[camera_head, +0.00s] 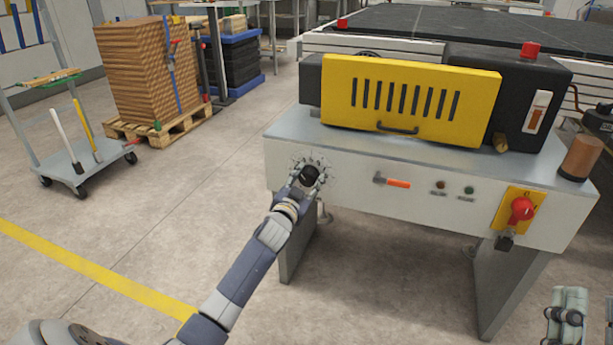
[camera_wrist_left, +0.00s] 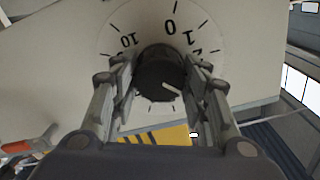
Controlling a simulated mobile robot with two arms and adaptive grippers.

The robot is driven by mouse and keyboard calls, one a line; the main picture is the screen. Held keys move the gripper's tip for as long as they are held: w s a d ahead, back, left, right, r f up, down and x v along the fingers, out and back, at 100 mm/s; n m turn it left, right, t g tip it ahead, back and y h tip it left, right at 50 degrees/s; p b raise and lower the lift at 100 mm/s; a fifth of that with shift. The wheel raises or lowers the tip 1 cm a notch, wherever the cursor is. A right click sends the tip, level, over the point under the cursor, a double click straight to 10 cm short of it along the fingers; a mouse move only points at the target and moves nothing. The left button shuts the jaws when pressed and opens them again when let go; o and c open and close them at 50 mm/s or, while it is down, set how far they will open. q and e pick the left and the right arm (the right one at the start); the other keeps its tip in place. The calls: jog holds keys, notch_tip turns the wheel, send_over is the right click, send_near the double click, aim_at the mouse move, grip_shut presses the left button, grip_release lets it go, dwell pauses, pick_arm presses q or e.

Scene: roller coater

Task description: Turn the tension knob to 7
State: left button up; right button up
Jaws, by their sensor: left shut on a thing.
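The tension knob (camera_head: 310,174) is black and round, on the left of the machine's pale front panel, with a printed dial around it. In the left wrist view the knob (camera_wrist_left: 158,74) sits between the two fingers of my left gripper (camera_wrist_left: 160,80), which is shut on it. A white pointer mark on the knob points to the lower right of that view. The dial numbers 10, 0 and 1 show at the top; others are hidden by the fingers. My right gripper (camera_head: 567,318) is at the lower right, away from the panel, its jaw state unclear.
Right of the knob are an orange-handled lever (camera_head: 392,182), two small indicators and a red switch (camera_head: 522,210) on a yellow plate. A yellow vented cover (camera_head: 410,98) is above. A brown cylinder (camera_head: 580,158) stands at the right end.

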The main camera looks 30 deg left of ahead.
pick_arm(q)
jog(key=m+p, duration=0.1)
jog(key=m, duration=0.2)
jog(key=m+p, duration=0.1)
jog(key=m, duration=0.3)
jog(key=shift+m, duration=0.3)
jog(key=shift+f+m+p, duration=0.1)
jog(key=shift+m+p, duration=0.25)
jog(key=shift+m, duration=0.55)
jog(key=m, duration=0.2)
jog(key=shift+m, duration=0.3)
jog(key=m, duration=0.4)
jog(key=shift+m, duration=0.3)
jog(key=shift+f+m, duration=0.1)
jog(key=shift+m, duration=1.8)
pick_arm(e)
jog(key=w+d+f+g+h, duration=0.1)
jog(key=w+f+g+h, duration=0.2)
jog(key=f+g, duration=0.6)
jog(key=shift+w+f, duration=0.2)
jog(key=shift+f, duration=2.9)
jog(key=shift+d, duration=0.1)
